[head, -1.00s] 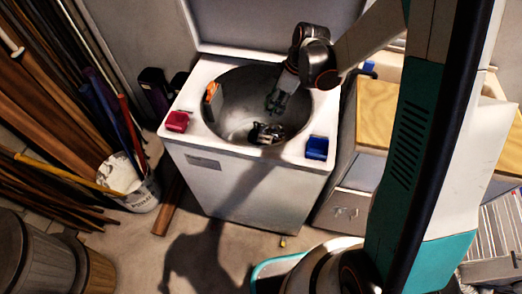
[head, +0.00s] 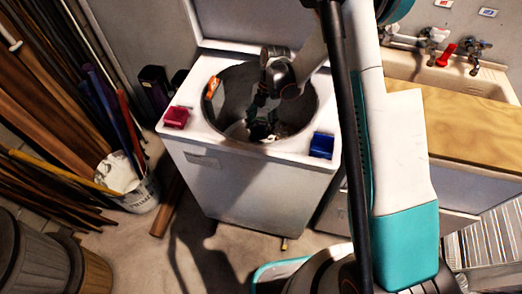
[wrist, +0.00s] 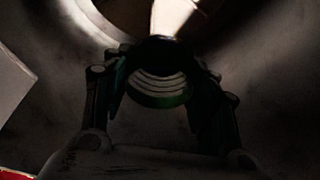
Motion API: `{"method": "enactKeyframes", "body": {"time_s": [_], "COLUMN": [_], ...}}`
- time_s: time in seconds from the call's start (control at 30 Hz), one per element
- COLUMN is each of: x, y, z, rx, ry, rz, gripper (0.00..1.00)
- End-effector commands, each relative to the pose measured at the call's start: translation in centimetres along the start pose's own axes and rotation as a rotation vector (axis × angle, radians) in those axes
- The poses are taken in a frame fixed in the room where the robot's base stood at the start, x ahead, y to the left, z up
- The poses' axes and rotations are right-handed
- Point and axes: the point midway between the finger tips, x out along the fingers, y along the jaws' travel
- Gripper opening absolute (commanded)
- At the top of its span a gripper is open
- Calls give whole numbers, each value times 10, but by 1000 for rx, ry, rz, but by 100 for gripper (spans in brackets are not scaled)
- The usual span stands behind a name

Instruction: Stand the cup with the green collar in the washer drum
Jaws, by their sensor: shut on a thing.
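The cup with the green collar (wrist: 160,88) shows dimly in the wrist view, between the two fingers of my gripper (wrist: 162,75). My gripper is shut on it. Pale rings show on the cup above its green band; much of it is in shadow. In the head view my gripper (head: 258,114) reaches down into the open washer drum (head: 232,95), where the cup is hard to make out. A dark and light shape lies low in the drum beside the fingers; I cannot tell what it is.
An orange item (head: 212,87) is at the drum's left rim. A red bin (head: 176,117) and a blue bin (head: 322,145) sit on the washer top's front corners. A wooden counter (head: 475,130) and sink stand to the right. A bucket (head: 135,190) stands left.

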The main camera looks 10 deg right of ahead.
Motion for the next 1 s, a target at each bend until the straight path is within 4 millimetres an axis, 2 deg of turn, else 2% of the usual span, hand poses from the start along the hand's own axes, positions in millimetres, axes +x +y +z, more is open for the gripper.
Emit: {"method": "enactKeyframes", "body": {"time_s": [0.03,0.2,0.4,0.67,0.9,1.0], "x": [16,56,91,106,139,142], "y": [0,0,0,0,0,0], "z": [5,18,29,34,44,45], "rx": [1,2,2,3,3,3], "ry": [0,0,0,-1,-1,-1], "rz": [0,1,1,1,1,1], "gripper": [35,35,35,35,35,35]}}
